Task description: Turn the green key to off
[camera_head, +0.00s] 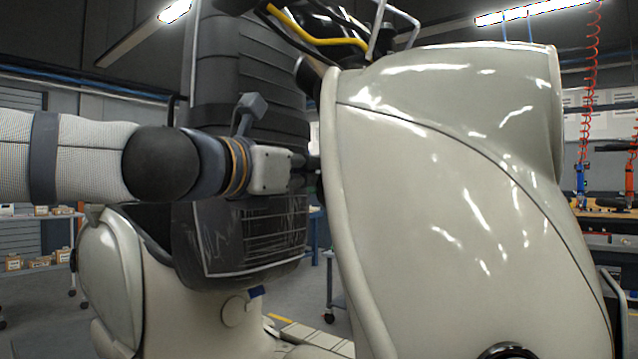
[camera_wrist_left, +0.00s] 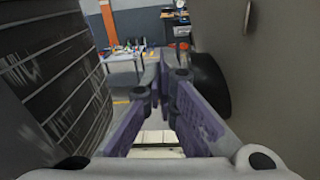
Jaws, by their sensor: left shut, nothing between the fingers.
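No green key shows in either view. My left gripper (camera_head: 308,166) is at the end of the arm coming in from the left. Its tip is close to the edge of a large glossy cream shell, and the fingers are mostly hidden in the head view. In the left wrist view, the purple-grey fingers of my left gripper (camera_wrist_left: 164,65) come together with nothing between them. They point into the gap between a dark ribbed surface on the left and a smooth grey-beige surface on the right. My right gripper is not in view.
The cream shell (camera_head: 450,200) fills the right middle, close to me. A black ribbed, scratched housing (camera_head: 245,235) stands behind my left wrist. A table with small items (camera_wrist_left: 124,58) stands beyond the gap. A workbench (camera_head: 608,214) is at the far right.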

